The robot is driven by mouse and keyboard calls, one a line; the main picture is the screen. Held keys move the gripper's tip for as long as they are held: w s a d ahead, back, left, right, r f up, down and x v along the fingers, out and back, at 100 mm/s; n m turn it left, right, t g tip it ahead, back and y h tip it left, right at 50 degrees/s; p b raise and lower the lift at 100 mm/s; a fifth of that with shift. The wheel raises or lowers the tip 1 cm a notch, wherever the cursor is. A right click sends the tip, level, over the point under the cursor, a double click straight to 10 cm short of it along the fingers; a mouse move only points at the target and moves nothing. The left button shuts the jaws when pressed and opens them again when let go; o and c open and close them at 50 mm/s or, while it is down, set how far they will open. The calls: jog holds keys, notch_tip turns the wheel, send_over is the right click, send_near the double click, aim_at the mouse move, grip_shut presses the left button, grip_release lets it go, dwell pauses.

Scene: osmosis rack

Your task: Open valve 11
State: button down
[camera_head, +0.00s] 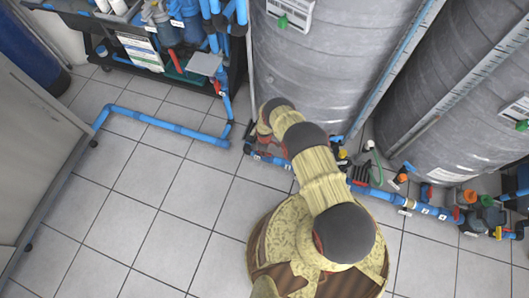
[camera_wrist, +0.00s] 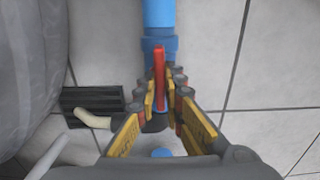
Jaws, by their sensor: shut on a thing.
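A red valve handle (camera_wrist: 159,66) shows in the wrist view on a blue pipe (camera_wrist: 159,14). In the picture the handle runs lengthwise along the pipe. My gripper (camera_wrist: 161,96) is shut on this handle, with its yellow-padded fingers on both sides. The valve body below is partly hidden by the fingers. No number is readable on it. In the head view my arm reaches to the floor-level blue pipe (camera_head: 266,157) in front of the grey tank; the fingers and the held handle cannot be made out there.
Two large grey ribbed tanks (camera_head: 310,60) (camera_head: 450,110) stand close behind the pipe run. More valves and fittings (camera_head: 466,197) lie along it at right. A pump rack (camera_head: 165,40) stands at the back left, a grey cabinet (camera_head: 35,140) at left.

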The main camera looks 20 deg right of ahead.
jog(key=c, duration=1.9)
grip_release()
jog(key=shift+r, duration=0.1)
notch_tip(320, 180, up, 12)
